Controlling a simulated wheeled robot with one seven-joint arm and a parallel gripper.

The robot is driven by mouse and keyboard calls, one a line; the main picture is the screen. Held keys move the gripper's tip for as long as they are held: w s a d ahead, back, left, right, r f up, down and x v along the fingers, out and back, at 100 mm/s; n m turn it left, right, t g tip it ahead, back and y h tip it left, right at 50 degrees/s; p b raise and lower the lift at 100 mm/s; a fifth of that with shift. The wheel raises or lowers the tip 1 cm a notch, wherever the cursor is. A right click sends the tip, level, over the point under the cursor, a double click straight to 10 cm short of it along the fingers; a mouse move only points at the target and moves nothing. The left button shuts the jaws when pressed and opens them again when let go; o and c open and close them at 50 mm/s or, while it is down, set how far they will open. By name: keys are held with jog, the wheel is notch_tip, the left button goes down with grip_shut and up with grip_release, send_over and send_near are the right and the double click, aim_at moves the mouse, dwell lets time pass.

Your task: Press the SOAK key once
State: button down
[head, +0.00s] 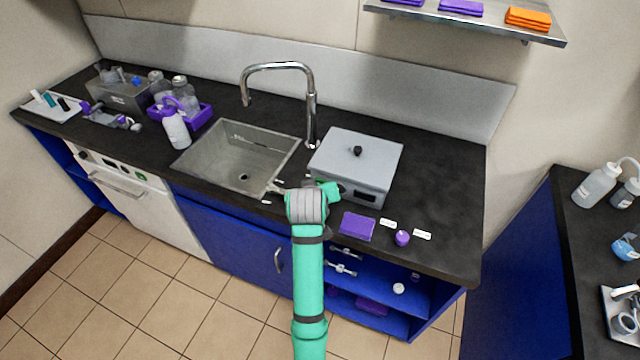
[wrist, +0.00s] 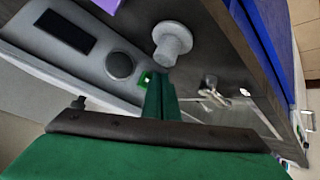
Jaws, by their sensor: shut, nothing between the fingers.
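A grey lidded box (head: 357,168) stands on the dark counter, right of the sink. Its front panel (wrist: 92,48) shows in the wrist view with a dark display (wrist: 65,32), a round dark knob (wrist: 120,65) and a small green-lit key (wrist: 147,78). No lettering is readable, so I cannot tell which key is SOAK. My gripper (wrist: 159,80) is shut and empty, its tips close beside the green-lit key and partly covering that end of the panel. I cannot tell whether they touch. In the head view my gripper (head: 338,190) is at the panel's left end.
The sink (head: 238,160) and tap (head: 310,115) are left of the box. A purple cloth (head: 357,227) and small purple item (head: 402,238) lie in front. A white appliance (head: 140,200) is under the counter.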

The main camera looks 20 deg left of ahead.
jog(key=shift+w, duration=0.4)
dwell(0.4)
jog(key=shift+s, duration=0.85)
jog(key=shift+s+a, duration=0.1)
jog(key=shift+s, duration=2.4)
